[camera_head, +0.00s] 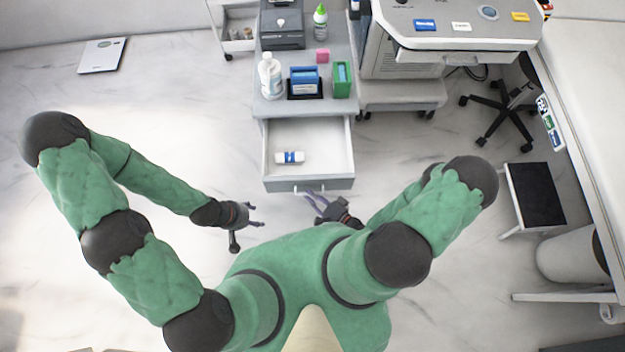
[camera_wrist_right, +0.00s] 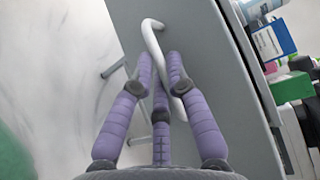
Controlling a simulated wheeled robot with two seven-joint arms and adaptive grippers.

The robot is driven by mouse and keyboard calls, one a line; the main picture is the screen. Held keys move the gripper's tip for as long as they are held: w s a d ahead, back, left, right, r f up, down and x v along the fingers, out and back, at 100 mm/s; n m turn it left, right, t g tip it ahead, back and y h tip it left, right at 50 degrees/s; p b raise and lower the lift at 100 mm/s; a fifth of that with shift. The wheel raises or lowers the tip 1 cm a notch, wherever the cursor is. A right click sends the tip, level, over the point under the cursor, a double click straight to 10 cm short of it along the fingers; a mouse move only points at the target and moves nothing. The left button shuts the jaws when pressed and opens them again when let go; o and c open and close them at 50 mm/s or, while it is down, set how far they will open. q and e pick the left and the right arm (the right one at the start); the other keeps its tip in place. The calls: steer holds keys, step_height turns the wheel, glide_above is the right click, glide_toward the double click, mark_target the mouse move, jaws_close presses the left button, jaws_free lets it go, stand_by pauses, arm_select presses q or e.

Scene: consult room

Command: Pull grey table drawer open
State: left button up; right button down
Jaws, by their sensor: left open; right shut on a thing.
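The grey table (camera_head: 262,102) stands at the top middle of the head view. My right gripper (camera_head: 312,194) is at the drawer's front. In the right wrist view, the fingers (camera_wrist_right: 162,75) are shut around the white curved handle (camera_wrist_right: 150,32) on the grey drawer front (camera_wrist_right: 200,60). My left gripper (camera_head: 256,216) is open and empty, apart from the drawer, to its lower left.
On the tabletop stand a white bottle (camera_head: 270,78), a blue box (camera_head: 304,78), a green box (camera_head: 342,80) and a pink block (camera_head: 322,56). A grey machine cart (camera_head: 400,95) stands to the right. The floor left of the drawer is clear.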

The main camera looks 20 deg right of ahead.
steer(key=c, duration=1.2)
jaws_free()
steer(key=shift+d, duration=0.1)
steer(key=v, duration=1.2)
steer(key=shift+f, duration=0.1)
